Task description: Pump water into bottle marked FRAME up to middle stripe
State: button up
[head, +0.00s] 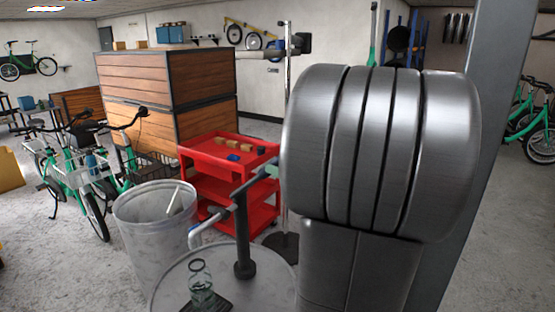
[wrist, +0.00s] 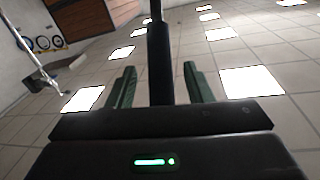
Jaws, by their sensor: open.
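A clear bottle (head: 202,285) with a dark ring at its top stands on a dark plate (head: 222,306) on a grey drum lid (head: 270,275). No lettering or stripe on it is readable, and no water level shows. A black hand pump (head: 243,235) rises from the lid. Its pale spout (head: 212,226) points left, and its dark lever (head: 252,182) slopes up to the right. My gripper (wrist: 159,68) is open in the wrist view, with green fingers either side of a dark bar (wrist: 160,45), perhaps the lever. In the head view my arm hides most of it.
A grey bin (head: 150,225) stands left of the drum. A red trolley (head: 228,160) with small items is behind it, beside wooden boxes (head: 165,80). Green bikes (head: 85,175) stand at left. A pole stand (head: 280,245) is behind the pump.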

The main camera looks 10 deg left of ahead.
aim_at(258, 179)
jog(key=shift+p+x, duration=0.4)
jog(key=shift+x, duration=1.05)
grip_shut()
